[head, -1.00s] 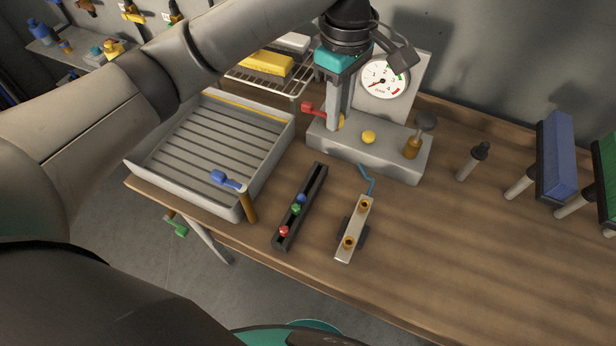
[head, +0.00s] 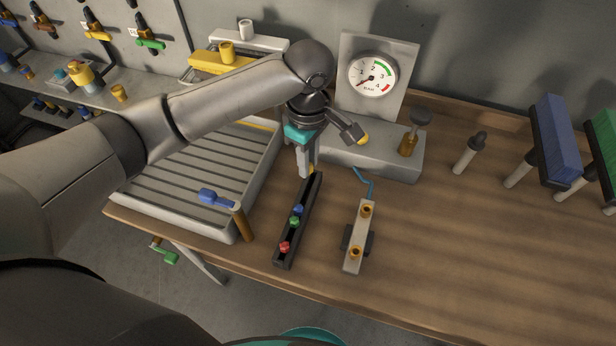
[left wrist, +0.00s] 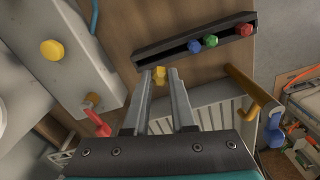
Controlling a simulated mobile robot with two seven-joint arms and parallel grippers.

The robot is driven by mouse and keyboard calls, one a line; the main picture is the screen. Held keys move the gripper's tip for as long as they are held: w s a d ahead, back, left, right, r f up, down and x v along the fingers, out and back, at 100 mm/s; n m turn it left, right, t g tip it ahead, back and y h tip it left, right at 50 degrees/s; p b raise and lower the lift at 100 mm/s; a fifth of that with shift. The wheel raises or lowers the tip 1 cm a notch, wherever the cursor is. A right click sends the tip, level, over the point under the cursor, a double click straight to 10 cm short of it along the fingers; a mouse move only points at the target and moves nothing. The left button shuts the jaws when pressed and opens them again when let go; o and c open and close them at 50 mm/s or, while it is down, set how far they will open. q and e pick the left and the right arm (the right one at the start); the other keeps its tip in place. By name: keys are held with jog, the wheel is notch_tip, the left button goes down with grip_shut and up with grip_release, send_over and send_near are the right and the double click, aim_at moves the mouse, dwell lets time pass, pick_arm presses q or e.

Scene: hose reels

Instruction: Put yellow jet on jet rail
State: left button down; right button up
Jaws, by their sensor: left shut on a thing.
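My left gripper (head: 309,172) is shut on the yellow jet (left wrist: 159,75), which shows as a small yellow piece between the fingertips in the left wrist view. In the head view the fingertips are at the far end of the black jet rail (head: 281,260). The rail also shows in the left wrist view (left wrist: 166,57), just beyond the fingertips. It carries a blue jet (head: 298,209), a green jet (head: 294,221) and a red jet (head: 285,246). Whether the yellow jet touches the rail I cannot tell. My right gripper is not in view.
A grey ribbed tray (head: 186,210) lies left of the rail, with a blue-handled tap (head: 215,197) at its corner. A grey gauge stand (head: 388,160) is behind. A metal bar with brass fittings (head: 361,235) lies to the right. The wood at right front is clear.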

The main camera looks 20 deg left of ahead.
pick_arm(q)
notch_tip(320, 180, down, 5)
jog(key=shift+b, duration=0.5)
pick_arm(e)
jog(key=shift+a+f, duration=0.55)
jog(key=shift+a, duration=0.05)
pick_arm(q)
jog(key=shift+f, duration=0.2)
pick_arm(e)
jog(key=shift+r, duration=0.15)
pick_arm(q)
jog(key=shift+f+p, duration=0.35)
jog(key=shift+f, duration=0.1)
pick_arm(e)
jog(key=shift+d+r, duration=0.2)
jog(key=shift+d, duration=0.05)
pick_arm(q)
jog(key=c, duration=0.7)
grip_release()
jog(key=shift+c, duration=0.2)
jog(key=shift+r+b, duration=0.4)
jog(key=shift+r, duration=0.1)
notch_tip(320, 180, up, 12)
jog(key=p, duration=0.2)
jog(key=shift+r+p, duration=0.15)
jog(key=shift+p, duration=0.2)
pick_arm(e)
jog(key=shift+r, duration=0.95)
